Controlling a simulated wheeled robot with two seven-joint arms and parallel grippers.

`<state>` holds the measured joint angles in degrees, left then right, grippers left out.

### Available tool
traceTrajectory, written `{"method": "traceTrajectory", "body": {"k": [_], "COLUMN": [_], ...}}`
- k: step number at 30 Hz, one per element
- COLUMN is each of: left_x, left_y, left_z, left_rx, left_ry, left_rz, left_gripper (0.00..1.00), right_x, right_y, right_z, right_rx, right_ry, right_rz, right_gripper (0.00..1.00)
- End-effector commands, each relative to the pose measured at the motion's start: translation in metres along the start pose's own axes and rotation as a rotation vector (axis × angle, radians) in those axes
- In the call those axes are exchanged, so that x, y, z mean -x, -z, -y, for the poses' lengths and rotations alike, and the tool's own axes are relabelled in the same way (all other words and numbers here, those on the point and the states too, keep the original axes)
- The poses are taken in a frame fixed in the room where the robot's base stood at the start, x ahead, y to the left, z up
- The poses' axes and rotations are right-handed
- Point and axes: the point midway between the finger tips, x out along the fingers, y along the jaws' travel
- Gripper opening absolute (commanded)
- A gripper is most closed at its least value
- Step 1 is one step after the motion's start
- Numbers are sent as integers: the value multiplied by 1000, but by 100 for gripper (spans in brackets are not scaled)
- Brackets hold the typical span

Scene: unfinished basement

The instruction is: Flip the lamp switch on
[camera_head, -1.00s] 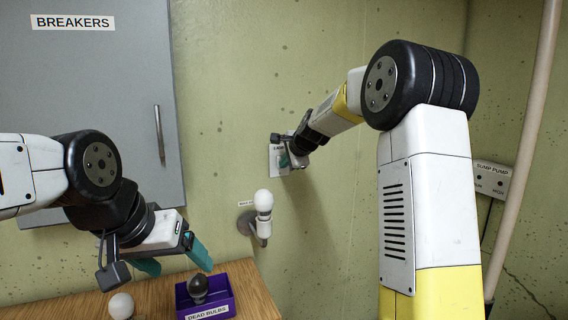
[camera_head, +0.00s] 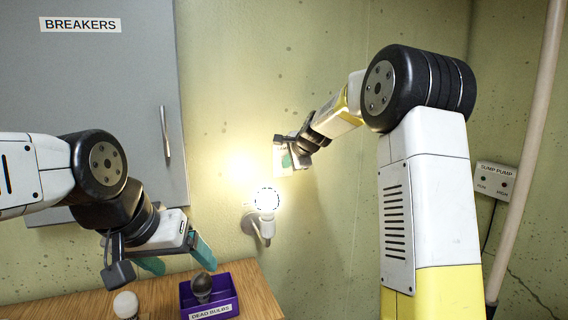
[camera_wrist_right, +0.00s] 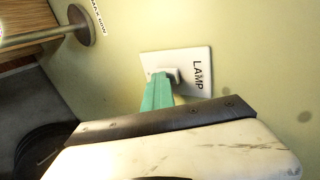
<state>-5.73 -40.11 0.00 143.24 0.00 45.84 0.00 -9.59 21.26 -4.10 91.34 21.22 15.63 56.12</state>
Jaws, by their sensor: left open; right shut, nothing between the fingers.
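The lamp switch is a white wall plate marked LAMP (camera_wrist_right: 195,68); its edge also shows in the head view (camera_head: 279,160). My right gripper (camera_wrist_right: 158,80) is shut and empty, its teal fingertips at the switch lever on the plate. Whether the tips touch the lever I cannot tell for sure. The bulb (camera_head: 266,200) in the wall lamp holder (camera_head: 263,230) glows brightly. My left gripper (camera_head: 180,262) is open and empty above the wooden table, left of and above the purple box.
A purple box (camera_head: 228,295) labelled DEAD BULBS holds a dark bulb (camera_head: 202,287) on the wooden table (camera_head: 258,292). A white bulb (camera_head: 126,304) stands to its left. A grey breaker cabinet (camera_head: 100,80) is behind my left arm. A sump pump box (camera_head: 495,182) and a pipe are at right.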

Motion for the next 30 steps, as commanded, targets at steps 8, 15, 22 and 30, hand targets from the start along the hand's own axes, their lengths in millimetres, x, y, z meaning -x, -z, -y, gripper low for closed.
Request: {"method": "traceTrajectory", "body": {"k": [8, 15, 22, 30], "left_x": [0, 0, 0, 0], "left_y": [0, 0, 0, 0], "left_z": [0, 0, 0, 0], "left_rx": [0, 0, 0, 0], "left_ry": [0, 0, 0, 0], "left_rz": [0, 0, 0, 0], "left_gripper": [78, 78, 78, 78], "right_x": [-5, 2, 5, 8], "right_y": [-1, -2, -2, -2], "right_z": [-5, 6, 13, 14], "right_rx": [0, 1, 1, 1], "right_ry": [-12, -7, 1, 4], "right_rz": [2, 2, 1, 3], "right_gripper": [0, 0, 0, 0]}}
